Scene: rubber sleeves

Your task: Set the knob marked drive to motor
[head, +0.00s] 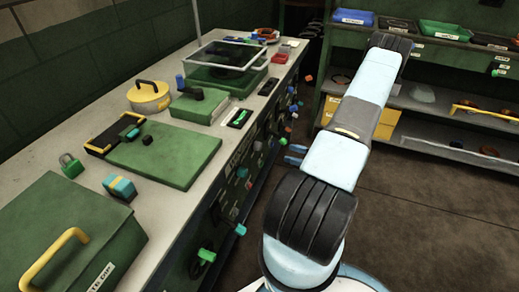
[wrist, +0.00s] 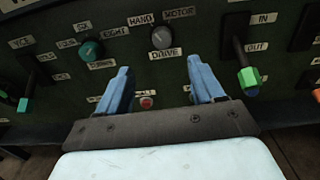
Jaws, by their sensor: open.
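The drive knob (wrist: 162,37) is a round grey knob on the dark green panel in the wrist view. The label DRIVE (wrist: 164,53) is below it, HAND (wrist: 141,18) is at its upper left and MOTOR (wrist: 180,12) at its upper right. Which label its pointer faces is too small to tell. My gripper (wrist: 159,66) is open, its two blue fingers apart with nothing between them. The fingertips lie lower in the picture than the knob, one to each side, and do not touch it. In the head view my gripper (head: 294,154) is beside the bench front; I cannot make out the drive knob there.
A teal knob (wrist: 91,51) is left of the drive knob, and a green-tipped lever (wrist: 248,78) marked IN and OUT is to its right. A red button (wrist: 146,102) shows between the fingers. In the head view, a cluttered bench (head: 225,143) stands left, shelves (head: 450,140) right.

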